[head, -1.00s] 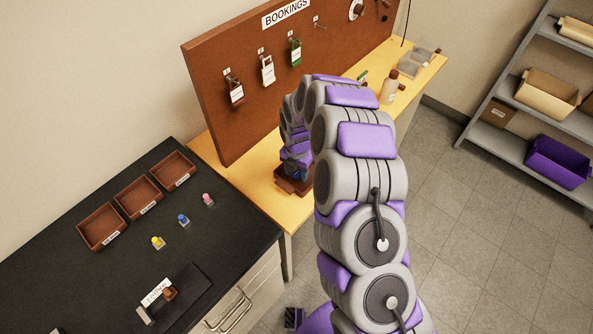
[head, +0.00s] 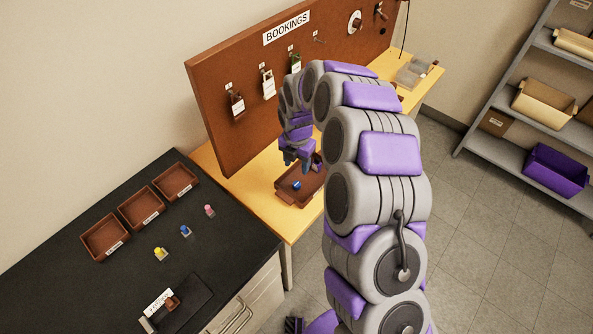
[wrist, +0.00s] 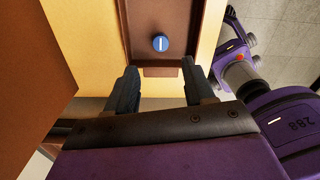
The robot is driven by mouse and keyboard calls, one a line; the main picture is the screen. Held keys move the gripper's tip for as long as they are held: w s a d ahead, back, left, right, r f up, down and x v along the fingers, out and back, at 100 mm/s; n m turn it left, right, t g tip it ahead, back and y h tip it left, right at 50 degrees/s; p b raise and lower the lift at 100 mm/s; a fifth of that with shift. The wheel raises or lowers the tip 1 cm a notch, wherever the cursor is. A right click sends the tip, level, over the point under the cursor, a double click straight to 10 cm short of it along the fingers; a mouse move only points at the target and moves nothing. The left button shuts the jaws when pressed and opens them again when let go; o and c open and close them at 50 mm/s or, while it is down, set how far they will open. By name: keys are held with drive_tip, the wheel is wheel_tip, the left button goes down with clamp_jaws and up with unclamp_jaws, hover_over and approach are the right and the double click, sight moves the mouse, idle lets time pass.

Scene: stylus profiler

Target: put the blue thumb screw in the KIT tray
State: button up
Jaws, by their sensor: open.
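A blue round-topped piece, which looks like the blue thumb screw (head: 297,186), lies in a brown tray (head: 290,199) on the wooden table. In the wrist view the blue piece (wrist: 160,43) has a white line on top and sits inside the tray (wrist: 160,71), ahead of the fingers. I cannot read any label on this tray. My gripper (head: 297,162) is above the tray; in the wrist view its two fingers (wrist: 160,88) are apart with nothing between them.
The black bench holds three labelled brown trays (head: 126,252) and small yellow (head: 160,253), blue (head: 185,231) and pink (head: 209,210) pieces. A brown pegboard (head: 225,120) with hanging tags stands behind the wooden table. Shelves (head: 510,150) stand at right.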

drive_tip(key=s+d+r+m, duration=0.4)
drive_tip(key=s+r+m, duration=0.2)
drive_tip(key=s+r, duration=0.2)
drive_tip(key=s+d+r+m, duration=0.4)
drive_tip(key=s+r+m, duration=0.3)
drive_tip(key=r, duration=0.1)
drive_tip(key=s+d+r+m+g, duration=0.1)
drive_tip(key=s+d+m, duration=0.3)
drive_tip(key=s+m, duration=0.4)
drive_tip(key=s+d+r+m, duration=0.3)
drive_tip(key=s+m, duration=0.6)
drive_tip(key=s, duration=0.7)
drive_tip(key=shift+s+d+m+g, duration=0.15)
drive_tip(key=shift+d+m+g, duration=0.2)
drive_tip(key=shift+d, duration=0.55)
drive_tip(key=shift+r, duration=0.1)
